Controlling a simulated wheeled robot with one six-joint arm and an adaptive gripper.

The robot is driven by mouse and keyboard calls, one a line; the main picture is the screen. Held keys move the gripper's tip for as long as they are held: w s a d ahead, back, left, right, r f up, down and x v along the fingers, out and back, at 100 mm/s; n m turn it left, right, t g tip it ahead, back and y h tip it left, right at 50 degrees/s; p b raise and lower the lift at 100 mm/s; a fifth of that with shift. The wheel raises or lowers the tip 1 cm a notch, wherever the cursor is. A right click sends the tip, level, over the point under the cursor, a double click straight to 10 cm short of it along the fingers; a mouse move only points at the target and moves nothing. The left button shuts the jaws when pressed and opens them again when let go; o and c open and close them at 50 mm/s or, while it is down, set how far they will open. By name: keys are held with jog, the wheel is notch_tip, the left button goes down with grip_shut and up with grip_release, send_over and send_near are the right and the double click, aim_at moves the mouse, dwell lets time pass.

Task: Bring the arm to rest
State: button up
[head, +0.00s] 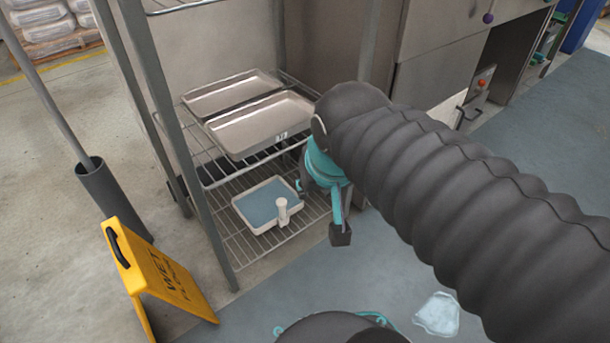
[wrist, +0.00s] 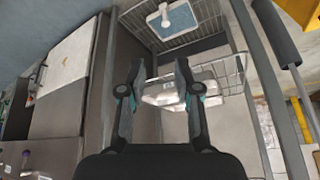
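My gripper (head: 320,212) hangs in front of the right side of a wire rack, below my black ribbed arm sleeve. In the wrist view my gripper (wrist: 160,66) has its two fingers spread apart with nothing between them. It is open and empty. In the head view the arm reaches in from the right edge and hides part of the rack's right side. The gripper appears clear of the rack's trays, though its exact distance from the shelf cannot be told.
The rack holds two metal trays (head: 258,124) and, lower, a white tray with a blue pad (head: 262,206) and a small white upright item (head: 283,210). A yellow wet-floor sign (head: 158,275) stands left. A pale patch (head: 437,314) lies on the blue-grey floor.

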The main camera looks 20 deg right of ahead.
jog(key=s, duration=0.1)
jog(key=s+f+n, duration=0.1)
jog(key=n, duration=0.1)
jog(key=shift+s+a+f, duration=0.2)
jog(key=shift+s+f, duration=0.05)
jog(key=shift+s, duration=0.15)
notch_tip(320, 180, up, 5)
jog(key=p, duration=0.5)
jog(key=shift+r, duration=0.2)
